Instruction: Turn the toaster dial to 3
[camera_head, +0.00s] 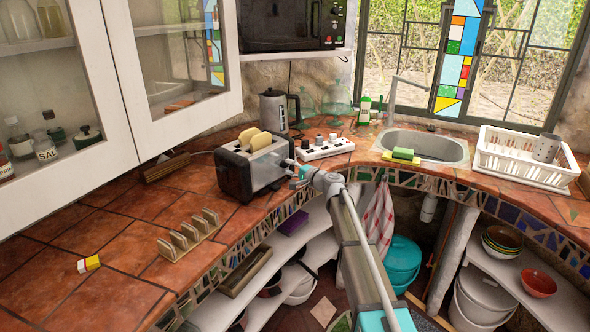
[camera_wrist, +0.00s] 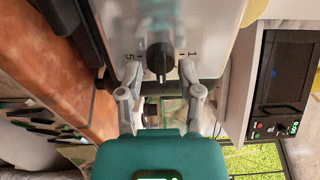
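The toaster (camera_head: 236,172) is a metal and black box on the tiled counter, with two slices of bread (camera_head: 258,141) standing in its slots. Its pale end panel (camera_wrist: 205,20) fills the top of the wrist view. A black dial (camera_wrist: 158,56) sits on this panel, with a 5 to its left and a 1 to its right. A pale mark on the dial points down in the picture. My gripper (camera_wrist: 160,72) is open, one finger on each side of the dial, with gaps between. In the head view my gripper (camera_head: 298,174) is at the toaster's right end; the dial is hard to make out there.
A white power strip (camera_head: 325,149) and a kettle (camera_head: 273,110) stand behind the toaster. A toast rack (camera_head: 188,236) and a small yellow-and-white block (camera_head: 88,264) lie on the left counter. The sink (camera_head: 423,144) and dish rack (camera_head: 523,158) are to the right. White cabinets (camera_head: 120,85) overhang the left counter.

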